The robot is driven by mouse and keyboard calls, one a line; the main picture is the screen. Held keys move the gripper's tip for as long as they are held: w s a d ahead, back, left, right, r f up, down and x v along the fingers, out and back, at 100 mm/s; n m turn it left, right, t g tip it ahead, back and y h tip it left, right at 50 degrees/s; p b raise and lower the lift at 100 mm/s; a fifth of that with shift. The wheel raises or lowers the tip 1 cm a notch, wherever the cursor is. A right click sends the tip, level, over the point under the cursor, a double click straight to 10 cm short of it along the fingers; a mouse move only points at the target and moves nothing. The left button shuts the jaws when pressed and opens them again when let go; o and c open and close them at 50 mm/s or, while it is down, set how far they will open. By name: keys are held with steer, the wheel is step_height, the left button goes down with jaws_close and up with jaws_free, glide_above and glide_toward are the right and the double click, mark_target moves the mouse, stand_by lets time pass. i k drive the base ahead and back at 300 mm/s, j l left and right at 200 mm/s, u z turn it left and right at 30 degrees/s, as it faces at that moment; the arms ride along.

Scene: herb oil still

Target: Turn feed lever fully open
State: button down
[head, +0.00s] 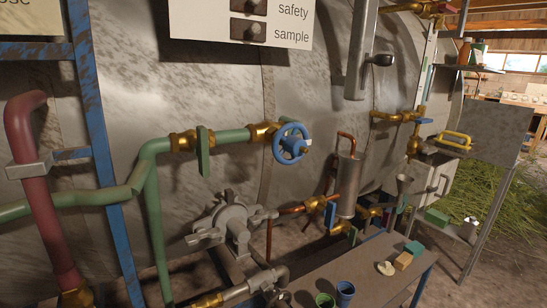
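No label in view reads "feed", so I cannot tell which handle is the feed lever. A flat green lever (204,151) hangs straight down from a brass valve (183,140) on the green pipe. A blue handwheel (290,144) is on the same pipe to its right. Smaller blue levers (330,216) sit on brass valves lower right, by a copper pipe. A yellow handle (457,138) is at the right. My gripper is not in view.
A large grey metal vessel (105,85) fills the back. A red pipe (40,195) and blue post (98,150) stand at left. A grey pump (235,222) sits low in the middle. A bench (370,270) holds cups. A sign (190,22) reads "safety" and "sample".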

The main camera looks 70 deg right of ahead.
mark_target(201, 149)
steer(key=l+z, duration=0.15)
steer(key=z, duration=1.1)
steer(key=i+j, duration=0.05)
